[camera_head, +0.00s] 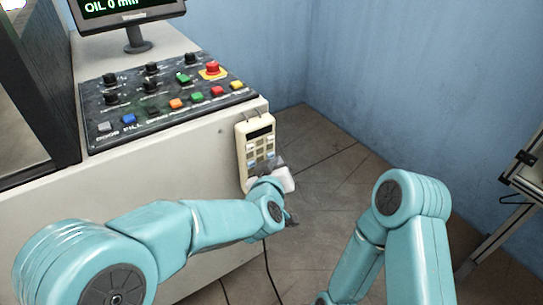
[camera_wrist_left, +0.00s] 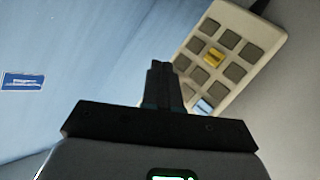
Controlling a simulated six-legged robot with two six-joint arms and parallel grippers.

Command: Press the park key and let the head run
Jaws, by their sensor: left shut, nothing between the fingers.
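A cream hand pendant (camera_head: 241,143) with a dark display hangs on the end face of the machine. The left wrist view shows its keypad (camera_wrist_left: 238,22): several grey keys, a yellow key (camera_wrist_left: 214,56) and a light blue key (camera_wrist_left: 204,105). I cannot read which key is the park key. My left gripper (camera_head: 268,163) is shut and empty in front of the pendant's lower part, hiding some of it. In the left wrist view its fingertips (camera_wrist_left: 160,66) show beside the keypad's left edge; contact cannot be told. The machine's head is not recognisable. My right gripper is out of view.
The machine's sloping control panel (camera_head: 135,120) carries several coloured buttons and a red stop button (camera_head: 211,69). A monitor (camera_head: 130,12) reading "OIL 0" stands behind. A metal frame (camera_head: 512,212) is at the right. Open floor (camera_head: 325,165) lies right of the machine.

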